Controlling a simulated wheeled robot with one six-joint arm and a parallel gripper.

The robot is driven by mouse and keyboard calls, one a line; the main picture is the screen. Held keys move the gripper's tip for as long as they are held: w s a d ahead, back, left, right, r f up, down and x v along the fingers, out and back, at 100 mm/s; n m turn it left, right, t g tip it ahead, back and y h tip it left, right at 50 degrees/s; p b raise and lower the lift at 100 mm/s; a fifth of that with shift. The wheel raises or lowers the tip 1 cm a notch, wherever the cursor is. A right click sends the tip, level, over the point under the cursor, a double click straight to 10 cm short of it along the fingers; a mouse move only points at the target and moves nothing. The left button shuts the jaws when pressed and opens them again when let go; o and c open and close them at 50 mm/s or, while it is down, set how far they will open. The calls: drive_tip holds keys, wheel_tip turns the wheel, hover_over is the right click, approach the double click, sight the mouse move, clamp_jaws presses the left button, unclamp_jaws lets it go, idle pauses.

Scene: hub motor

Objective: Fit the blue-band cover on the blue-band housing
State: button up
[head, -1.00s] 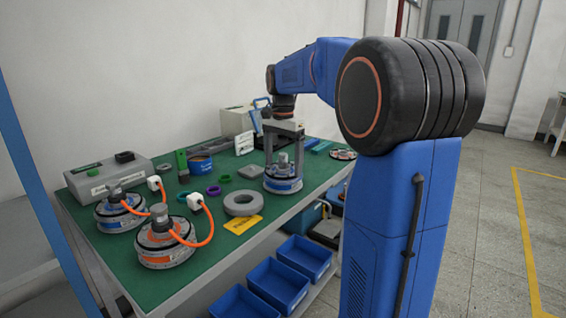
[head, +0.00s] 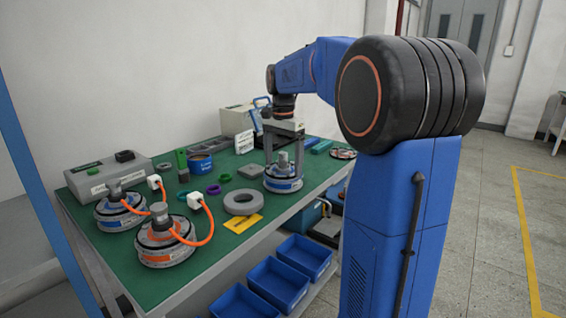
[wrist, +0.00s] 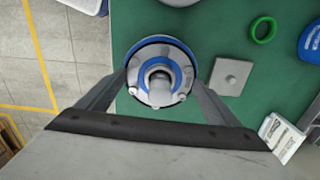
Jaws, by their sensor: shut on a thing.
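My gripper (head: 283,158) points down with its two fingers on either side of the grey blue-band cover (wrist: 160,62), shut on it. The cover is round, with a grey hub standing up at its middle. In the head view, a blue band (head: 284,185) shows low on the round stack between and below the fingers, above the green bench top. I cannot tell whether the cover is fully seated on the blue-band housing there, since the join is too small to make out. Another blue-band unit (head: 121,219) stands at the left with an orange cable.
An orange-band unit (head: 167,251) with a cable stands at the front left. A grey ring (head: 243,209) lies left of my gripper by a yellow label (head: 243,224). A grey square plate (wrist: 230,75) lies close by. Blue bins (head: 305,257) sit below the bench edge.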

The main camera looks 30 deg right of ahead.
drive_tip(key=o, duration=1.1)
wheel_tip(320, 180, up, 18)
drive_tip(key=shift+f, duration=0.25)
drive_tip(key=s+a+f+n+t, duration=0.1)
drive_tip(key=s+a+f+n, duration=0.3)
drive_tip(key=s+f, duration=0.6)
drive_tip(key=s+a+f+n+t, duration=0.2)
drive_tip(key=s+a+f+n, duration=0.3)
drive_tip(key=s+f, duration=0.4)
drive_tip(key=s+a+f+n+t, duration=0.1)
drive_tip(key=s+a+f+n, duration=0.4)
drive_tip(key=s+f, duration=0.5)
drive_tip(key=shift+s+a+f+t, duration=0.4)
drive_tip(key=shift+s+a, duration=0.2)
drive_tip(key=shift+a, duration=0.3)
